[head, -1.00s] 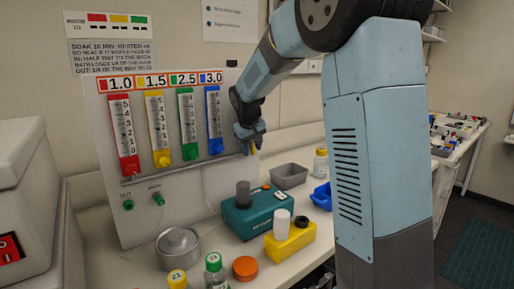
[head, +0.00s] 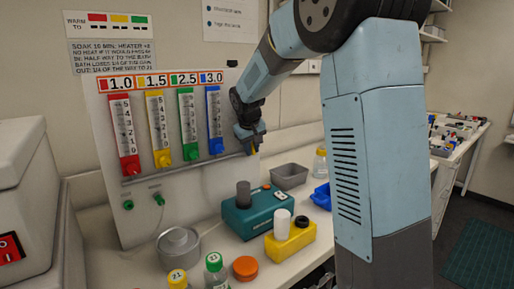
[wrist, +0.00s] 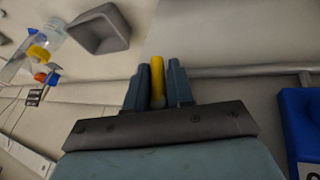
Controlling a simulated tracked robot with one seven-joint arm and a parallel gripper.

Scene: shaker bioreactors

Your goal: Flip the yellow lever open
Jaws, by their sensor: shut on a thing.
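The yellow lever (wrist: 157,78) shows in the wrist view as a short upright yellow bar between the two fingers of my gripper (wrist: 158,88). The fingers are shut on it, one on each side, and hide part of its lower end. In the head view my gripper (head: 250,140) is at the right edge of the gauge panel (head: 180,205), right of the blue gauge. The lever is mostly hidden there by the fingers, and its mount cannot be made out.
A blue gauge (head: 214,118) stands close left of my gripper. Below are a grey tray (head: 289,176), a teal device (head: 258,213), and a yellow block (head: 290,240). A yellow-capped bottle (head: 320,163) stands behind. A horizontal rail (wrist: 240,70) crosses the wrist view.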

